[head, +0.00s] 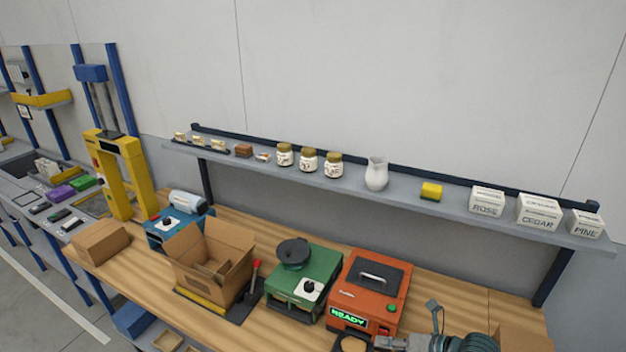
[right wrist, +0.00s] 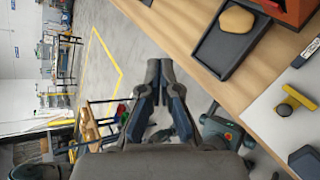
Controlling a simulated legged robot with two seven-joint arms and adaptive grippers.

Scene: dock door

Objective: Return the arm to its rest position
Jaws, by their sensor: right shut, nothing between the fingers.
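My right gripper (head: 384,342) is at the bottom edge of the head view, in front of the orange machine. Its arm comes in from the lower right, and part of it is cut off by the frame. In the right wrist view the two dark fingers of this gripper (right wrist: 160,66) meet at their tips, shut with nothing between them. They are beside the wooden bench (right wrist: 185,25), over the floor side of its edge. My left gripper is not in the head view.
The bench holds an open cardboard box (head: 212,265), a green machine (head: 303,285) and an orange machine (head: 368,290) reading READY. A shelf (head: 405,190) above carries jars, a white pitcher (head: 376,174) and labelled boxes. A dark tray (right wrist: 232,45) lies near the bench edge.

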